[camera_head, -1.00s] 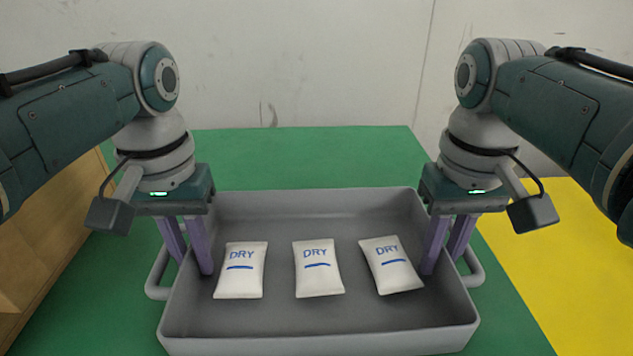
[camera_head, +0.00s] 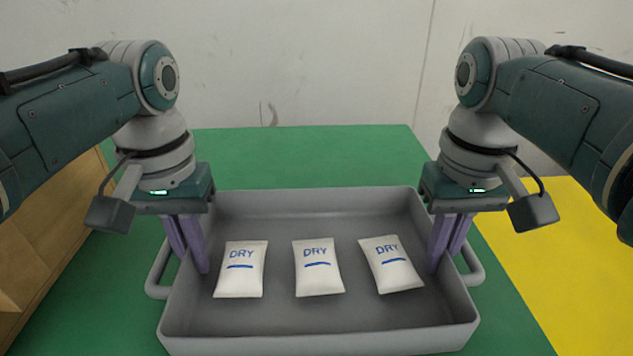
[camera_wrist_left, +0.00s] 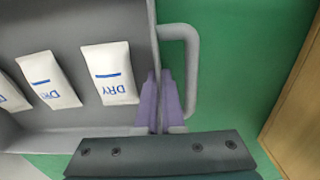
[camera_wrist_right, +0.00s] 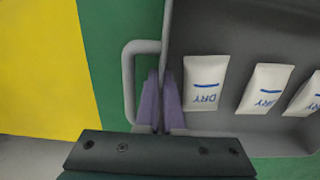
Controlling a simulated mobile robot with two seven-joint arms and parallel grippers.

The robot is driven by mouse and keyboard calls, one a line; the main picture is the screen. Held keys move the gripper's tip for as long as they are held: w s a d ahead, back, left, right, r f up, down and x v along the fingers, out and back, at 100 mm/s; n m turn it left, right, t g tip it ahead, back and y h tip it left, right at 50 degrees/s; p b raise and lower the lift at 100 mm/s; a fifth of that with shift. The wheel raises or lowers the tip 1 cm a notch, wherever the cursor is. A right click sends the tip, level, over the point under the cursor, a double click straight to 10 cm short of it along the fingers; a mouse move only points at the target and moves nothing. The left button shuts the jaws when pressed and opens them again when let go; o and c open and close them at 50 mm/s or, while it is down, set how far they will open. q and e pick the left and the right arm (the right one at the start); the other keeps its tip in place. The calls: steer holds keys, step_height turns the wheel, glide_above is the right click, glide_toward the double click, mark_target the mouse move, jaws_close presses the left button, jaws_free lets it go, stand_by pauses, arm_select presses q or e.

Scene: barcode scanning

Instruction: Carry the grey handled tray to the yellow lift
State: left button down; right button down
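The grey handled tray (camera_head: 320,322) sits on the green surface in the middle of the head view, with a loop handle on each side. Three white "DRY" packets (camera_head: 318,268) lie in it. My left gripper (camera_head: 187,262) has its purple fingers closed on the tray's left side wall, one finger inside and one outside, by the handle (camera_wrist_left: 193,75). My right gripper (camera_head: 445,260) is closed the same way on the right side wall, by the other handle (camera_wrist_right: 128,85). The yellow lift (camera_head: 560,240) is a flat yellow area to the right.
The green surface (camera_head: 300,155) is bare behind the tray. A wooden box or shelf (camera_head: 45,250) stands at the left edge. A pale wall (camera_head: 300,60) closes off the back.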

arm_select(q)
steer(key=shift+r, duration=0.15)
arm_select(e)
steer(key=shift+r, duration=0.1)
stand_by(0.6)
